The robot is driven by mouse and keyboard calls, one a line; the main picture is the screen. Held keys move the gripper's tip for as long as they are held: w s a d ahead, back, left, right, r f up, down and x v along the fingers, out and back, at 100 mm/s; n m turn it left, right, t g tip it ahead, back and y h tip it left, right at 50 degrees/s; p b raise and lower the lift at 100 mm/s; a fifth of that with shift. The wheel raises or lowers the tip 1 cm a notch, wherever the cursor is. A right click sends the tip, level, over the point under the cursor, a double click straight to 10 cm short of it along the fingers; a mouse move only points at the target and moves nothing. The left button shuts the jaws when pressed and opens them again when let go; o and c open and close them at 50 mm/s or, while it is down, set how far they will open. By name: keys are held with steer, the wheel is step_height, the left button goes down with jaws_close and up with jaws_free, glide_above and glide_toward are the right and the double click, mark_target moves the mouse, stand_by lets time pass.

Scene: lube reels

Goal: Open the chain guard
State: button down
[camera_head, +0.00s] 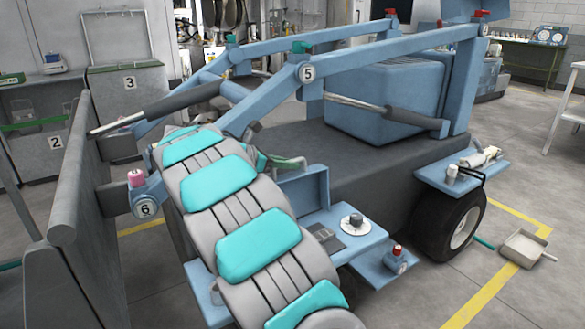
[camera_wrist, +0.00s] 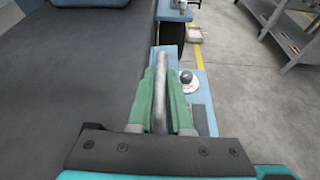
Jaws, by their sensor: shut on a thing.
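My gripper (camera_wrist: 161,82) has two green fingers, seen in the wrist view shut on an upright grey metal bar (camera_wrist: 160,112). The bar looks like a handle. A light blue panel (camera_wrist: 165,54) stands just beyond the fingertips. In the head view a blue open-topped housing (camera_head: 304,188) stands at the machine's side and may be the chain guard; I cannot tell for sure. My gripper shows there only in part (camera_head: 286,162), behind my arm, above the housing's back edge. The bar's lower end is hidden by my gripper's body.
Blue lift arms (camera_head: 395,55) cross above. The grey bucket (camera_head: 75,215) stands at left. A black wheel (camera_head: 450,228) and a dustpan (camera_head: 525,247) are at right, with open floor nearby.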

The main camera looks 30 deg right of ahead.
steer(key=shift+w, duration=0.35)
steer(key=c, duration=0.8)
jaws_free()
steer(key=shift+c, duration=0.2)
steer(key=shift+a, duration=0.1)
steer(key=v, duration=0.7)
steer(key=shift+w+a+r, duration=0.1)
steer(key=shift+a+r, duration=0.05)
steer(key=shift+a, duration=0.2)
